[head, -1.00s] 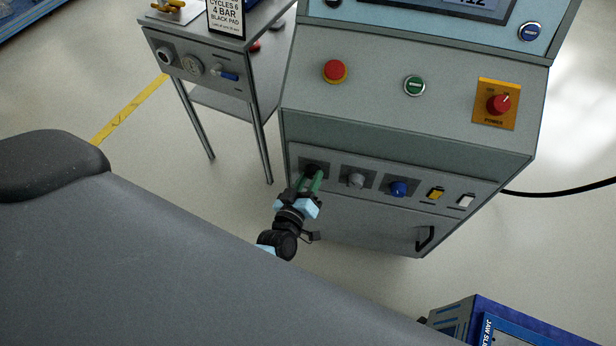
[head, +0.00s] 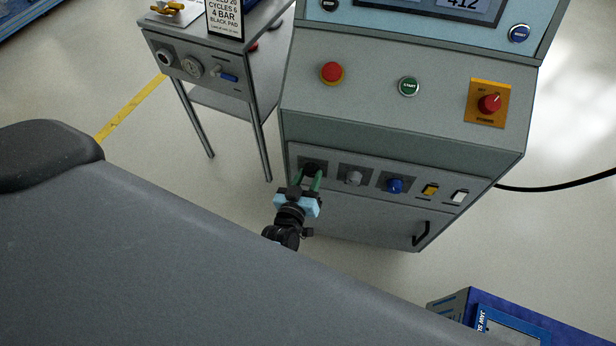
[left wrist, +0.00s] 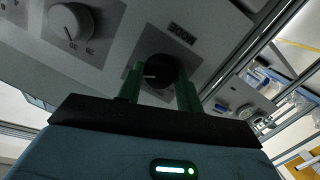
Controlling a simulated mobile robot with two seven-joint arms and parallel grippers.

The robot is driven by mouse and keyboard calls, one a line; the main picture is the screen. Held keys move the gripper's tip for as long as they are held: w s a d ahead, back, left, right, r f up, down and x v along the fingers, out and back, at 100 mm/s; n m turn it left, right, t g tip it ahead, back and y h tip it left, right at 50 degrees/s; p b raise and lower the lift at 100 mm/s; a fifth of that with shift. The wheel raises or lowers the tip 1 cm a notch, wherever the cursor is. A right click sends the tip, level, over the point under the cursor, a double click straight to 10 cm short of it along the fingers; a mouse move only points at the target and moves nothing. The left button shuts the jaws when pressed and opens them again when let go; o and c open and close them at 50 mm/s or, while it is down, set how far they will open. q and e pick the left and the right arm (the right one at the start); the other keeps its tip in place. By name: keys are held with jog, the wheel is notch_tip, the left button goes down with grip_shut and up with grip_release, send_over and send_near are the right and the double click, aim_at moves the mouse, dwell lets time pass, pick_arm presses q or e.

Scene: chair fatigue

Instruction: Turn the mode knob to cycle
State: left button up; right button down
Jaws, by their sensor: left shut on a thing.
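The mode knob (head: 313,167) is a dark round knob at the left end of the lower panel on the grey machine. In the left wrist view the mode knob (left wrist: 163,68) sits beside a "MODE" label and has a white pointer mark toward the left of the picture. My left gripper (head: 310,180) reaches it from below, with its green fingers on either side of it. The left gripper (left wrist: 160,88) is shut on the knob. The position markings around the knob are not readable. My right gripper is not in view.
A grey dial (head: 353,177), a blue knob (head: 395,186), and yellow (head: 430,190) and white (head: 460,196) switches line the same panel. Above are a red button (head: 332,73), green start button (head: 409,86) and red power switch (head: 489,103). A side cart (head: 200,65) stands left.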

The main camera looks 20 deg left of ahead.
pick_arm(q)
jog(key=o, duration=1)
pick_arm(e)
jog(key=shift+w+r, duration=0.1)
pick_arm(q)
jog(key=shift+s+r+p, duration=0.1)
jog(key=shift+s+p, duration=0.2)
jog(key=shift+s, duration=0.2)
jog(key=s, duration=0.2)
jog(key=s+p, duration=0.1)
jog(key=s, duration=0.1)
jog(key=s+p, duration=0.1)
jog(key=s, duration=0.1)
jog(key=shift+s+d+r, duration=0.35)
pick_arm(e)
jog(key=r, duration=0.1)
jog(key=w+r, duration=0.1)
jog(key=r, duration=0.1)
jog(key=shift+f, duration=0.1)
